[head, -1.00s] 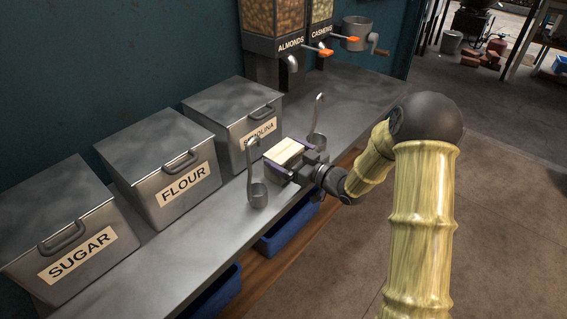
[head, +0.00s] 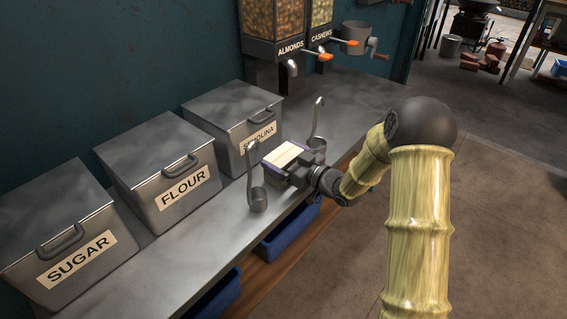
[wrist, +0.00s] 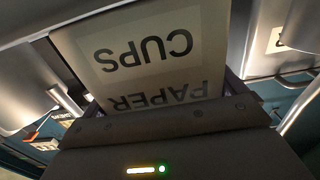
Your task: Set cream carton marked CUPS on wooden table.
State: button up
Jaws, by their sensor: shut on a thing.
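The cream carton (head: 284,153) is at the front of the metal counter between two upright ladles in the head view. In the wrist view the carton (wrist: 150,38) fills the top middle, with the words PAPER CUPS upside down. My gripper (head: 287,160) is shut on the carton, with its fingers at the carton's two sides. I cannot tell whether the carton's base touches the counter. No wooden table can be made out for certain.
The metal counter (head: 200,235) holds bins marked SUGAR (head: 60,240), FLOUR (head: 160,175) and SEMOLINA (head: 235,115). One ladle (head: 257,185) stands left of the carton, another (head: 317,130) right. Blue crates (head: 285,235) sit below. The floor (head: 500,220) at right is open.

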jog(key=shift+r, duration=0.1)
notch_tip(320, 180, up, 10)
jog(key=p, duration=0.2)
jog(key=shift+p, duration=0.4)
